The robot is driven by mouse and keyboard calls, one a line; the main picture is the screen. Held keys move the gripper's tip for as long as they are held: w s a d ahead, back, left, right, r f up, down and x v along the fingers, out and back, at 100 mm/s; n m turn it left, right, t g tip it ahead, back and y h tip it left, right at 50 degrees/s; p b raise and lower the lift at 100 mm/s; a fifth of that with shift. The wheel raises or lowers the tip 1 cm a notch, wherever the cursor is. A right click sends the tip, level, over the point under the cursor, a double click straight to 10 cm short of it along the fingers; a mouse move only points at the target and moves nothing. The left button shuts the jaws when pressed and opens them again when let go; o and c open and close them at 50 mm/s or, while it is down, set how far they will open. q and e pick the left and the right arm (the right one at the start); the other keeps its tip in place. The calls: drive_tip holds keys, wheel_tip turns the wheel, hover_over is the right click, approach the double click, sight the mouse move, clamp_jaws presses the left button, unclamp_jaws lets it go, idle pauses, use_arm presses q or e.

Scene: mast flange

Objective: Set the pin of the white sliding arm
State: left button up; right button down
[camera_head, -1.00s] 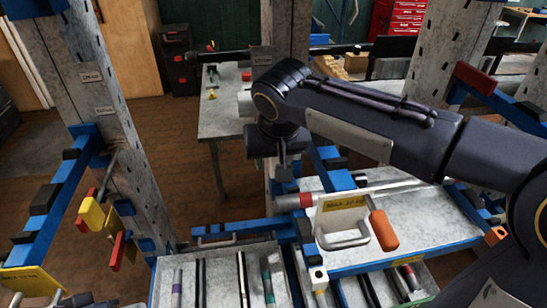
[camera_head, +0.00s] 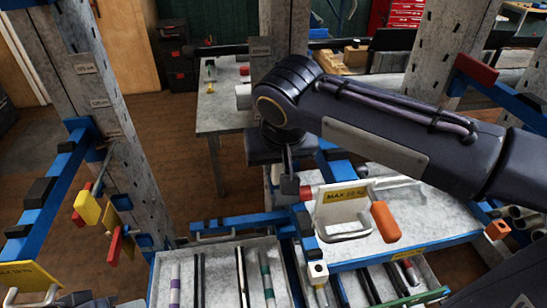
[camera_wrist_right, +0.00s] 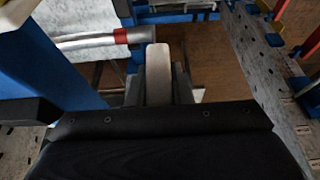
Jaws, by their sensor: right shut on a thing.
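My right gripper (camera_head: 289,186) points down beside the middle grey mast, at the left end of a pale tube (camera_head: 400,183) with a red band (camera_head: 306,193). In the right wrist view its fingers (camera_wrist_right: 158,92) are shut on a pale, rounded bar (camera_wrist_right: 158,75). The tube with its red band (camera_wrist_right: 122,37) lies just beyond the fingertips there. My left gripper does not show.
A perforated grey mast (camera_head: 110,130) with blue brackets and yellow and red tags (camera_head: 88,207) stands at left. Below are blue-edged trays (camera_head: 215,255) with several coloured rods. A blue bar (camera_head: 240,221) crosses near the gripper. Brown floor (camera_head: 180,160) is free between mast and bench.

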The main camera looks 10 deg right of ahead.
drive_tip(key=shift+s, duration=0.1)
drive_tip(key=c, duration=1.3)
unclamp_jaws()
drive_tip(key=v, duration=0.8)
drive_tip(key=shift+f, duration=0.1)
drive_tip(key=shift+s, duration=0.1)
